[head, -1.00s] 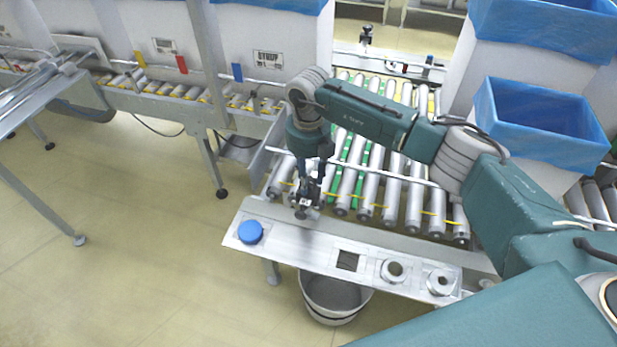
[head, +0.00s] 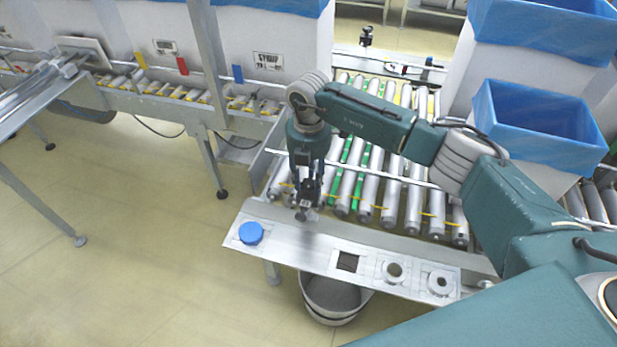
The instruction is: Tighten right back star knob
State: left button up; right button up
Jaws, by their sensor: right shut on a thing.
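My right gripper (head: 306,203) points down at the near edge of the roller conveyor, just behind the metal shelf (head: 318,250). It is shut on a small dark thing at its fingertips, at the place of a star knob. The fingers hide most of that thing, so its shape is hard to tell. Another dark knob-like part (head: 366,36) stands upright at the far end of the conveyor, well away from the gripper. My left gripper is not in view.
The shelf carries a blue round cap (head: 250,233), a square hole and two metal rings (head: 441,283). A bucket (head: 334,297) stands under it. Blue-lined boxes (head: 540,125) stand at right. Roller conveyors run behind.

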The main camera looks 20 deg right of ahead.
aim_at(310, 182)
jog(key=shift+w+d+r+m, duration=0.1)
jog(key=shift+r+m, duration=0.05)
jog(key=shift+m, duration=0.45)
jog(key=shift+w+d+r+m, duration=0.1)
jog(key=shift+m, duration=0.5)
jog(key=o, duration=1.1)
jog(key=shift+o, duration=0.3)
jog(key=shift+s+f, duration=0.1)
jog(key=shift+a, duration=0.1)
notch_tip(310, 182, up, 12)
